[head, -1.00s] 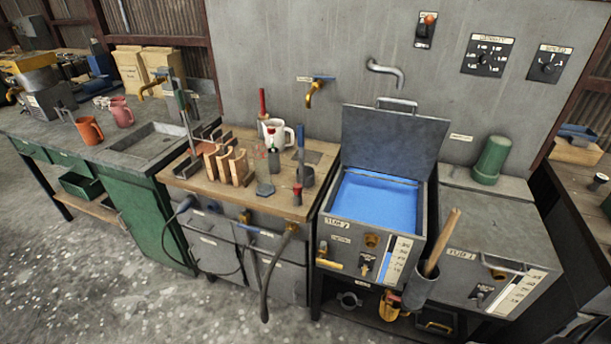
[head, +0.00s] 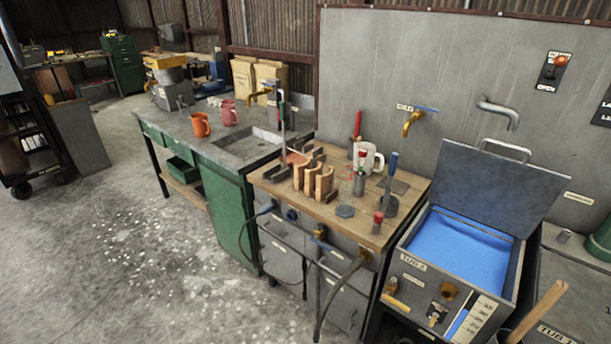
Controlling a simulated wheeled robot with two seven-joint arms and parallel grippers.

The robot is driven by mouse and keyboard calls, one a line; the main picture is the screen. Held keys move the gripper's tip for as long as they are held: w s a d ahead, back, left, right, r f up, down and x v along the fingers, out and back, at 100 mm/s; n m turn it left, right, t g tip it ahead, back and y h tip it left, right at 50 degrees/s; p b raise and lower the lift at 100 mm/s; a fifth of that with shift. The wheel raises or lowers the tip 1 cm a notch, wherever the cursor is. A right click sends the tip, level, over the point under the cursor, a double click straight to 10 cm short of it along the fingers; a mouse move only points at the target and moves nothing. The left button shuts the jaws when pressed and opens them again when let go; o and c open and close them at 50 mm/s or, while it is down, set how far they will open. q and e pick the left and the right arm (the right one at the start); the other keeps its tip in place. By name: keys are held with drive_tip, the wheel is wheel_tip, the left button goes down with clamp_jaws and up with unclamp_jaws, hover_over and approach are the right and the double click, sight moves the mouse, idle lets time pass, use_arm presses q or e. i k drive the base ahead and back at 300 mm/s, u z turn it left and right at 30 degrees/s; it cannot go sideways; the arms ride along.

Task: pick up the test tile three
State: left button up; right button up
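Several tan, notched upright pieces (head: 324,184) stand in a row in a dark holder at the left part of a wooden-topped bench (head: 348,216). They may be the test tiles, but no numbers can be read, so I cannot tell which is tile three. Neither of my grippers shows in the head view.
A white mug (head: 370,158), a blue-handled tool in a dark cup (head: 391,203) and small red-topped items share the bench top. To its right is an open tub of blue liquid (head: 460,250). A green sink counter (head: 226,201) adjoins on the left. The floor at left is clear.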

sight(299, 170)
drive_tip(key=u, duration=0.05)
drive_tip(key=i, duration=1.25)
drive_tip(key=z, duration=0.7)
